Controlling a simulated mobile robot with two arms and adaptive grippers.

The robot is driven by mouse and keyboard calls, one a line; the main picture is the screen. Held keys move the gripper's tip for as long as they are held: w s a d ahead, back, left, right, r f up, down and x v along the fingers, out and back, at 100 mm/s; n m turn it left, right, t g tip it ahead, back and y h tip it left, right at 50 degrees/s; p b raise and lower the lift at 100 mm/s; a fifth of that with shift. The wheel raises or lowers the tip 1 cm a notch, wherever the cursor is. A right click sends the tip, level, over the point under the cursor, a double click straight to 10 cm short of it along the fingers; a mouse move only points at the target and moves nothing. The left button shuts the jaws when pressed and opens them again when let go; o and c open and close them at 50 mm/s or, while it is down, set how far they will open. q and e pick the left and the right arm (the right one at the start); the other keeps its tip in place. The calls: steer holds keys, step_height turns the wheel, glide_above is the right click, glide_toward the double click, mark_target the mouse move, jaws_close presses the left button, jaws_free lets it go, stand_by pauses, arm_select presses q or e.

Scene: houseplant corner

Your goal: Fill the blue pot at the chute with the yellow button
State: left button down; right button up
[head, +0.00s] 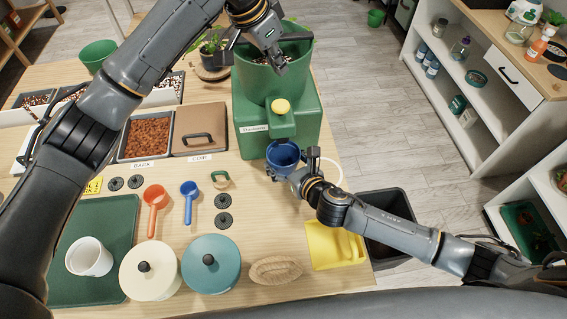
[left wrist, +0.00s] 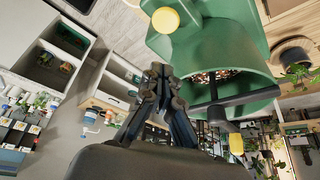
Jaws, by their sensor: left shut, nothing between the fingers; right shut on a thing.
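The green chute (head: 252,133) stands at the back of the table with a wide hopper on top holding dark mix. Its round yellow button (head: 281,106) sits on the front, above the spout; the button also shows in the left wrist view (left wrist: 165,20). The blue pot (head: 284,153) is just below the spout, upright. My right gripper (head: 281,172) is shut on the pot. What is inside the pot is too dark to tell. My left gripper (head: 279,66) is shut and empty, above the hopper's front, apart from the button; its fingers show in the left wrist view (left wrist: 160,75).
Two lidded jars (head: 210,263), a white cup (head: 89,257) on a green tray (head: 70,290), scoops and a brush (head: 275,270) lie in front. A yellow dustpan (head: 335,246) and a dark bin (head: 388,205) are at right.

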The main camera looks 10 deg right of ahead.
mark_target(281, 104)
arm_select(q)
steer(key=shift+s+f, duration=0.2)
steer(key=shift+f, duration=3.2)
steer(key=shift+f, duration=0.15)
steer(key=shift+f, duration=1.4)
stand_by(2.9)
